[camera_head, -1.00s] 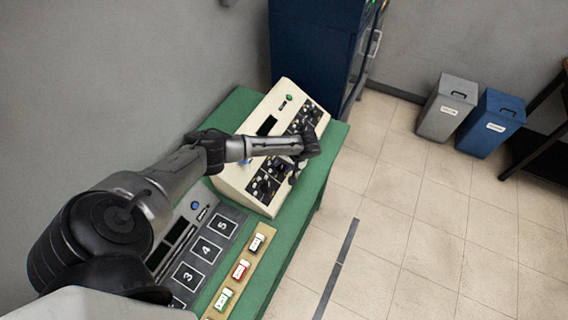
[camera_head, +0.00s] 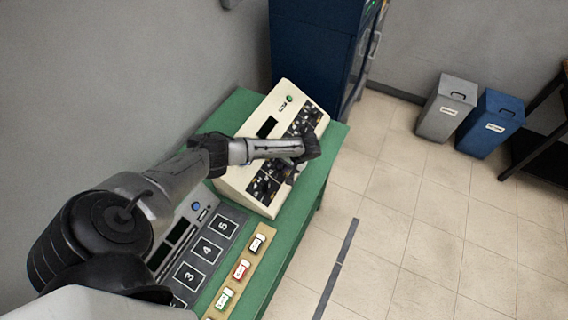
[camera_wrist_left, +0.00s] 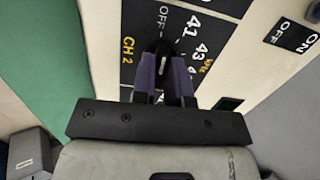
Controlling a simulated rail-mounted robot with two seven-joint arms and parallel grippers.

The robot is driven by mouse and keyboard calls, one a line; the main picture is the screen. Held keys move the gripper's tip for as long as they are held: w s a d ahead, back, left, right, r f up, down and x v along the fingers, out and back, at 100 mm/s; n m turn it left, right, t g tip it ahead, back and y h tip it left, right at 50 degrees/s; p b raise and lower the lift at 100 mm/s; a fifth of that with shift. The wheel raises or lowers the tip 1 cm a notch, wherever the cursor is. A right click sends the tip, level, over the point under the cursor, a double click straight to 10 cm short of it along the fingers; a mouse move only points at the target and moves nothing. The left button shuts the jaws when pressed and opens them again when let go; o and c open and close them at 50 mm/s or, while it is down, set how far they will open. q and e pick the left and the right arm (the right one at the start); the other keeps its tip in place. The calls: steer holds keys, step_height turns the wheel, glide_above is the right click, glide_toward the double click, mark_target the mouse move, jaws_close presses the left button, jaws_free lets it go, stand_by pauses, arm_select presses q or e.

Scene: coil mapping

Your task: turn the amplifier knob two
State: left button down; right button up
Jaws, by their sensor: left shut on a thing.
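The amplifier (camera_head: 234,180) is a cream box with dark knob panels on the green table. In the left wrist view its dark panel (camera_wrist_left: 135,22) reads "CH 2", with "OFF", "41" and "43" printed around a black knob (camera_wrist_left: 163,52) with a white pointer line. My left gripper (camera_wrist_left: 165,62) is shut on this knob, one finger on each side. In the head view my left gripper (camera_head: 297,160) is over the amplifier's panel, and the arm and hand hide the held knob and part of the panel. My right gripper is not in view.
A grey panel with numbered squares (camera_head: 207,249) and a wooden strip (camera_head: 233,287) with small coloured blocks lie on the green table (camera_head: 318,180) nearer me. A blue cabinet (camera_head: 310,45) stands behind. Grey (camera_head: 445,110) and blue (camera_head: 490,125) bins stand on the floor at right.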

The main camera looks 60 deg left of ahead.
arm_select(q)
steer(key=m+p, duration=0.1)
steer(key=m, duration=0.2)
steer(key=shift+r+p, duration=0.15)
steer(key=shift+p, duration=0.2)
steer(key=shift+m+y+p, duration=0.3)
steer(key=shift+m+p, duration=0.35)
steer(key=shift+m, duration=1.05)
steer(key=c, duration=1.1)
jaws_free()
steer(key=shift+c, duration=0.2)
steer(key=shift+w+d, duration=0.1)
steer(key=shift+w+d+r, duration=0.1)
steer(key=shift+r, duration=0.1)
steer(key=v, duration=1.3)
